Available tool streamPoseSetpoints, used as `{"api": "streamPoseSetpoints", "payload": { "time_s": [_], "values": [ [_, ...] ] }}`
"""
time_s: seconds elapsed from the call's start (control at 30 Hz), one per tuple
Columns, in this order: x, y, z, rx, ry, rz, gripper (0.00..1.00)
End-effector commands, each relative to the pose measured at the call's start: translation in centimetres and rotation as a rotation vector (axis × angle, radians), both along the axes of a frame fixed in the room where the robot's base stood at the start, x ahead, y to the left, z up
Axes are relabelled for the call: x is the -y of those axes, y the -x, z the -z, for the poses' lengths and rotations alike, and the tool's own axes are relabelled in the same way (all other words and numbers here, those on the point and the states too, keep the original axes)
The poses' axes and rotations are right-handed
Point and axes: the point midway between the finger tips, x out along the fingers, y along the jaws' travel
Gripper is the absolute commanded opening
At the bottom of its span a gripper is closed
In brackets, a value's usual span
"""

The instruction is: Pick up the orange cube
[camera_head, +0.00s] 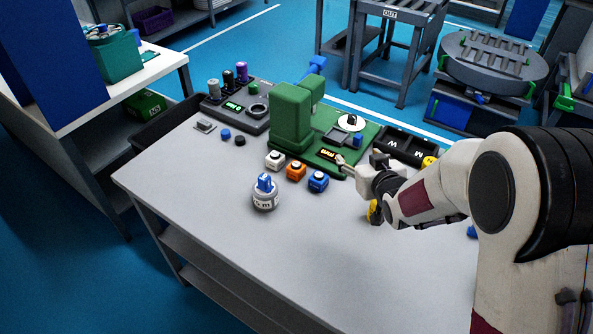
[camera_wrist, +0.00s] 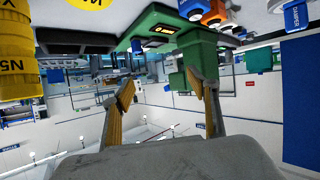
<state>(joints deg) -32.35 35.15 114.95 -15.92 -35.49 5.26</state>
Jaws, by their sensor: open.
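The orange cube (camera_head: 296,171), with a dark round top, sits on the grey table between a white cube (camera_head: 275,160) and a blue cube (camera_head: 318,181). In the wrist view the orange cube (camera_wrist: 213,18) shows near the top edge, partly covered by neighbouring things. My gripper (camera_head: 358,162) is to the right of the cubes, in front of the green machine's right side. In the wrist view my gripper (camera_wrist: 160,86) has its two fingers apart with nothing held between them. It is clear of the orange cube.
The green machine (camera_head: 290,118) stands just behind the cubes. A white cylinder with a blue top (camera_head: 265,196) stands in front of them. A dark tray (camera_head: 412,143) and yellow cylinders (camera_wrist: 18,60) are near my gripper. The table's front is clear.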

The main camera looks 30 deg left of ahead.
Motion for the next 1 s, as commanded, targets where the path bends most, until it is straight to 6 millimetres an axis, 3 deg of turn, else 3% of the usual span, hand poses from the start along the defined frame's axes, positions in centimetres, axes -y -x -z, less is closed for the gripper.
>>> {"api": "streamPoseSetpoints", "payload": {
  "time_s": [0.3, 0.5, 0.7, 1.0],
  "values": [
    [-6.9, 2.6, 5.5, 0.03, -0.077, -0.13, 0.6],
    [-9.8, 4.5, 8.0, 0.044, -0.122, -0.191, 0.6],
    [-10.9, 5.3, 9.0, 0.05, -0.143, -0.217, 0.6],
    [-11.0, 5.4, 9.0, 0.05, -0.145, -0.218, 0.6]
  ]
}}
